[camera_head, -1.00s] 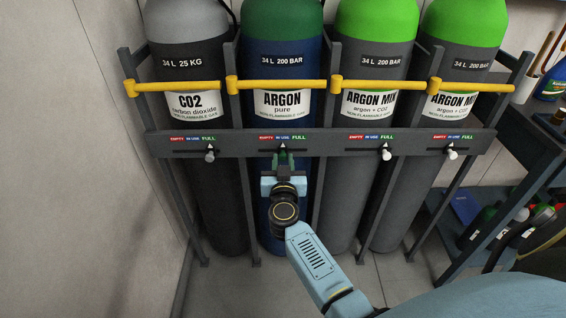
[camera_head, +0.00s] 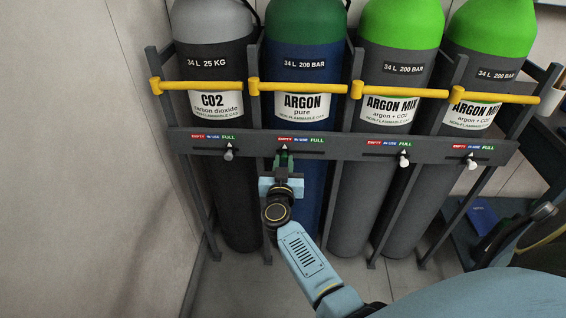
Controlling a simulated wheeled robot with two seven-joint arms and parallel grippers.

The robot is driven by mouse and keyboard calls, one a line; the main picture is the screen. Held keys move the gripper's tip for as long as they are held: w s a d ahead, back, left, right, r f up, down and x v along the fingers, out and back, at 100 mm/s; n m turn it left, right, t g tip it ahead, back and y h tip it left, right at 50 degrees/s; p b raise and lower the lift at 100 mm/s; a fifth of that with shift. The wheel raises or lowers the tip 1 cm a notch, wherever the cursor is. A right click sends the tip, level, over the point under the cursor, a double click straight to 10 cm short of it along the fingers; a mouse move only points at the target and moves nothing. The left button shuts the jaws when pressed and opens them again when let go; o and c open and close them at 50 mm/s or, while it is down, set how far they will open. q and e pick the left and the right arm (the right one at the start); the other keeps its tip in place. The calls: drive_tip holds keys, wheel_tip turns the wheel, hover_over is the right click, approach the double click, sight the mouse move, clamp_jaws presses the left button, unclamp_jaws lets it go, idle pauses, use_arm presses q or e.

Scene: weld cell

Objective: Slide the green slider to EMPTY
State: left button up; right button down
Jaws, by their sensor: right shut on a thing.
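The green slider (camera_head: 291,162) sits in the slot under the label strip (camera_head: 301,139) of the second cylinder, marked ARGON pure. Its pointer (camera_head: 284,149) stands below the red EMPTY field, at the left of the strip. My right gripper (camera_head: 284,167) is shut on the green slider from the front and below, and its jaws hide part of it. My left gripper is not in view.
The grey rack rail (camera_head: 343,147) carries white-knobbed sliders at the CO2 (camera_head: 228,155) and two ARGON MIX cylinders (camera_head: 403,160). Yellow bars (camera_head: 300,87) cross the cylinders above. A wall is at left, a dark shelf (camera_head: 500,205) at right.

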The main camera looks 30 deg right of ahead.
drive_tip(key=shift+w+a, duration=0.15)
drive_tip(key=shift+a, duration=0.15)
drive_tip(key=c, duration=1.2)
unclamp_jaws()
drive_tip(key=shift+c, duration=0.2)
drive_tip(key=shift+d, duration=0.1)
drive_tip(key=shift+s, duration=0.25)
use_arm(q)
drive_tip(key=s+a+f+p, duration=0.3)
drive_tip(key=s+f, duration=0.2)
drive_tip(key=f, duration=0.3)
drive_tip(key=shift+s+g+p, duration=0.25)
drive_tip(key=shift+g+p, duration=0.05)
drive_tip(key=shift+p, duration=0.1)
use_arm(e)
drive_tip(key=v, duration=1.3)
